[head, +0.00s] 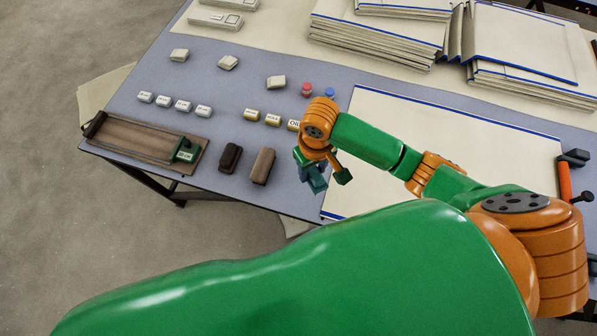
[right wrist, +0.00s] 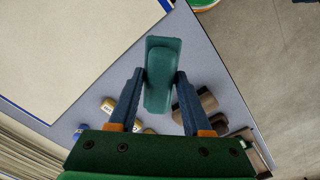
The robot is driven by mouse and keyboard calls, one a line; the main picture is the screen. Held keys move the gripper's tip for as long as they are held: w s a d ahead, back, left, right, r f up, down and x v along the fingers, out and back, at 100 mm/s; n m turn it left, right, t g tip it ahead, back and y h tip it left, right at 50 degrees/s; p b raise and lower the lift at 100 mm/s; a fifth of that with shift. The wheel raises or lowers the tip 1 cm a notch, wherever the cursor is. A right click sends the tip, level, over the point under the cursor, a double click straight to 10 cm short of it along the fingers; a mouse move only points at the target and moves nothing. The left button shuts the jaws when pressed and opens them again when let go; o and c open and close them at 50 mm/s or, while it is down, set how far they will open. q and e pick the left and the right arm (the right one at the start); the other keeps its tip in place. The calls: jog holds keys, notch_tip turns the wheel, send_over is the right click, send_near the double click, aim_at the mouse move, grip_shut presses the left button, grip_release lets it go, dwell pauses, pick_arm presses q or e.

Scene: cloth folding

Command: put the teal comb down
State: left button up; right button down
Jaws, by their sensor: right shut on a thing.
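The teal comb (right wrist: 162,68) is held between the two dark blue fingers of my right gripper (right wrist: 160,82) in the right wrist view. The gripper is shut on it, and the comb's far end sticks out past the fingertips. In the head view my right gripper (head: 314,174) is over the table's front edge area, left of the big cream sheet and right of the brown blocks. The comb shows only small there, partly hidden by the gripper. Its height above the table is hard to tell. My left gripper is not in view.
A brown board (head: 140,143) with a small green piece (head: 186,151) lies at left. A dark block (head: 230,157) and a brown block (head: 263,165) stand beside it. Small labelled blocks (head: 182,105) lie behind. A blue-edged cream sheet (head: 420,128) lies at right; stacked folders (head: 385,35) are at the back.

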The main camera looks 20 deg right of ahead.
jog(key=w+f, duration=0.1)
jog(key=w+a+f, duration=0.1)
jog(key=f, duration=0.1)
jog(key=w+a+f+b, duration=0.1)
jog(key=shift+w+a+f, duration=0.15)
jog(key=shift+f, duration=0.15)
notch_tip(320, 180, down, 3)
jog(key=shift+r+b, duration=0.15)
jog(key=shift+b, duration=0.25)
jog(key=shift+f, duration=0.2)
jog(key=shift+c, duration=1.7)
grip_release()
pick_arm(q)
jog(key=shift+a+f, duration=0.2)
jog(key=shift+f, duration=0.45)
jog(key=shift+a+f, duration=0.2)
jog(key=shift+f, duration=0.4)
